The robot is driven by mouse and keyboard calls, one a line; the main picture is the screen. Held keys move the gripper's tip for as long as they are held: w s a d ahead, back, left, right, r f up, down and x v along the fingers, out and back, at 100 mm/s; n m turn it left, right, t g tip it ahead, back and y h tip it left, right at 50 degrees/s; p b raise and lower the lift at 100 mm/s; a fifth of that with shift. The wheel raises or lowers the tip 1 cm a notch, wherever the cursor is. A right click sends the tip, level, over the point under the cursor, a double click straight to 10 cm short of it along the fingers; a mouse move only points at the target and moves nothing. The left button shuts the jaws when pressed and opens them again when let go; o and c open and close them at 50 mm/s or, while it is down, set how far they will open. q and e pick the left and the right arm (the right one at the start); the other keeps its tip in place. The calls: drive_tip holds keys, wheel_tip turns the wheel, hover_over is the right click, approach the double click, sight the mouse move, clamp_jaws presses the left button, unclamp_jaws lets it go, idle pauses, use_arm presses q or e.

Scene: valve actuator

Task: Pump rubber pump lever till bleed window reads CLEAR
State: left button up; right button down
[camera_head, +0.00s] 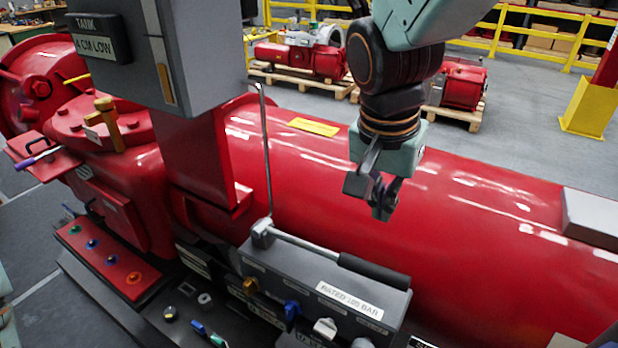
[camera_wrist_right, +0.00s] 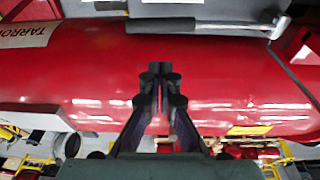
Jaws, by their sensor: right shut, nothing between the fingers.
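The pump lever (camera_head: 310,247) is a metal bar with a black rubber grip (camera_head: 373,271), lying over the grey pump block (camera_head: 320,292) in front of the red cylinder. In the right wrist view the lever's grip (camera_wrist_right: 160,25) runs across the top. My right gripper (camera_head: 383,208) is shut and empty, above and behind the grip, in front of the red cylinder and apart from the lever. Its fingers (camera_wrist_right: 157,75) meet in the right wrist view. I cannot make out a bleed window reading. My left gripper is not in view.
The red cylinder (camera_head: 470,215) fills the middle. A grey cabinet with a "TANK 4 CM LOW" sign (camera_head: 95,45) stands at the upper left. A thin upright rod (camera_head: 266,150) rises beside the lever pivot. Coloured knobs (camera_head: 291,310) line the block's front.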

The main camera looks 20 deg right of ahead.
hover_over(378, 266)
drive_tip(key=f, duration=0.7)
drive_tip(key=shift+w+d, duration=0.15)
drive_tip(key=shift+w, duration=0.2)
drive_tip(key=f, duration=0.2)
drive_tip(key=a+f, duration=0.1)
drive_tip(key=f, duration=0.1)
drive_tip(key=shift+s, duration=0.4)
drive_tip(key=shift+d+f, duration=0.2)
drive_tip(key=shift+f, duration=0.2)
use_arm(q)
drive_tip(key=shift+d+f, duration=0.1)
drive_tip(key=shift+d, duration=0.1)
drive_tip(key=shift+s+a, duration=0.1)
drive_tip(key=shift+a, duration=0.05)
use_arm(e)
drive_tip(key=shift+s+a, duration=0.1)
drive_tip(key=shift+a, duration=0.05)
